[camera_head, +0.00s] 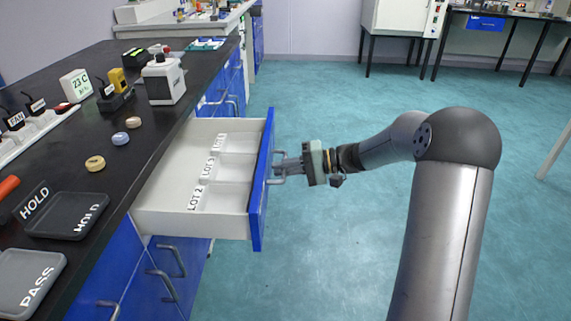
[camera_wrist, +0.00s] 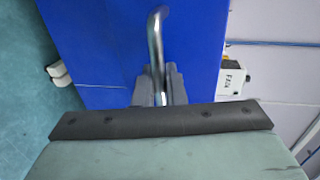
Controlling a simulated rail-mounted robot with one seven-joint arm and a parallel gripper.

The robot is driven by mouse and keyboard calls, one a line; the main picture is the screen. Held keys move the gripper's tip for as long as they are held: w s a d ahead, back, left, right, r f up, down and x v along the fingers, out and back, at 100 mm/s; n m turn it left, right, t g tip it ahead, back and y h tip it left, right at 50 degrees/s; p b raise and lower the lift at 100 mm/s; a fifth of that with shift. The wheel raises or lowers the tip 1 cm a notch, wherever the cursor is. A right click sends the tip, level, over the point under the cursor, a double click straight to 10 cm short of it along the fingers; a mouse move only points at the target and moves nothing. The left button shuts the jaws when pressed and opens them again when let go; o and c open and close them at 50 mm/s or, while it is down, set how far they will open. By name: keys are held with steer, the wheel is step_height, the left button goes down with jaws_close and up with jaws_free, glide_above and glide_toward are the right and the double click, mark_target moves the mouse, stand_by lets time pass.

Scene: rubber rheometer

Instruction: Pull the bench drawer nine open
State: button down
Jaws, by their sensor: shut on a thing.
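The bench drawer (camera_head: 244,225) stands pulled well out from the bench, with its blue front (camera_head: 262,190) out over the floor. Its white inside shows compartments labelled LOT 2, LOT 3 and one more that is hard to read. My gripper (camera_head: 284,169) is at the outer side of the drawer front, shut on the metal handle (camera_head: 275,181). In the wrist view the fingers (camera_wrist: 160,88) close around the bar of the handle (camera_wrist: 154,40), which stands against the blue front (camera_wrist: 100,45). Part of the handle is hidden by the fingers.
The black bench top (camera_head: 150,150) carries a HOLD tray (camera_head: 68,215), a PASS tray (camera_head: 28,280), several small discs and a white device (camera_head: 163,80). Other blue drawers with handles (camera_head: 165,285) lie below. The teal floor (camera_head: 330,250) around my arm is clear.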

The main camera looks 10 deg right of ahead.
steer(key=shift+d, duration=0.5)
steer(key=c, duration=1.6)
jaws_free()
steer(key=p+v, duration=0.4)
steer(key=v, duration=1.3)
steer(key=shift+d, duration=0.15)
steer(key=shift+r, duration=0.1)
